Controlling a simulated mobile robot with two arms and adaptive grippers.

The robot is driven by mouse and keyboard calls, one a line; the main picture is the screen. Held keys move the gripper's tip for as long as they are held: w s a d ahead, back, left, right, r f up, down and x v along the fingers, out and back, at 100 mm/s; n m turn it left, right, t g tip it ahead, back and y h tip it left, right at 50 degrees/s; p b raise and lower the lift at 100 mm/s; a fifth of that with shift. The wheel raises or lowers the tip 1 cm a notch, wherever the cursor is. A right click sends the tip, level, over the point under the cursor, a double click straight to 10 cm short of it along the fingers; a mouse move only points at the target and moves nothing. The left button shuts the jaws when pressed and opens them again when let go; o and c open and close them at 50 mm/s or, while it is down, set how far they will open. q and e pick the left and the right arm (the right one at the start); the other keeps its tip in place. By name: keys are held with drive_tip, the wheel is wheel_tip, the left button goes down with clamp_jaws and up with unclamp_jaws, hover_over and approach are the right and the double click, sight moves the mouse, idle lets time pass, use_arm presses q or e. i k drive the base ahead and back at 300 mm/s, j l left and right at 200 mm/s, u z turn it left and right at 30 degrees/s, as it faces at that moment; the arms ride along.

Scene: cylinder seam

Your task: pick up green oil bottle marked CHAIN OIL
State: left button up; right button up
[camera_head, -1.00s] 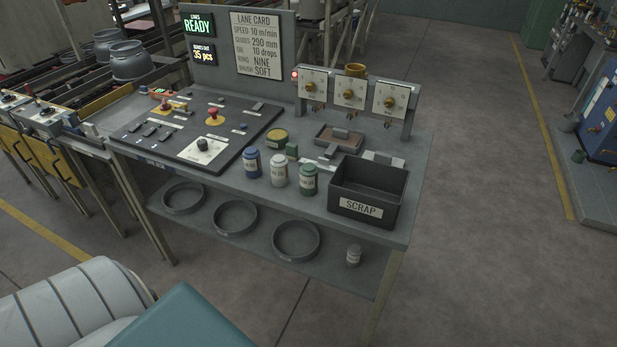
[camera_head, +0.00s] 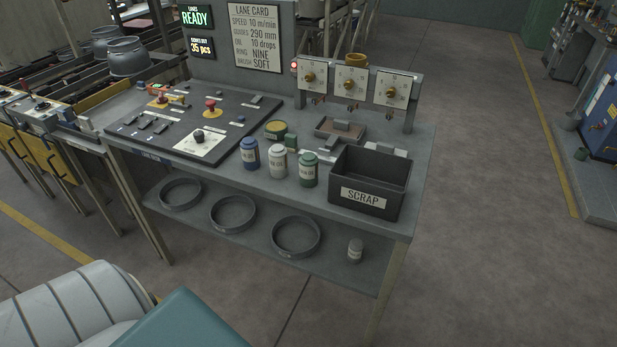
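Neither of my grippers is in view.
A control panel (camera_head: 180,147) with a red button covers the bench's left side. Rings (camera_head: 296,252) and a small jar (camera_head: 355,250) sit on the lower shelf.

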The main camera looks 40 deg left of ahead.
sight(308, 162)
drive_tip(key=j+z, duration=0.15)
drive_tip(key=j, duration=2.35)
drive_tip(key=i, duration=0.05)
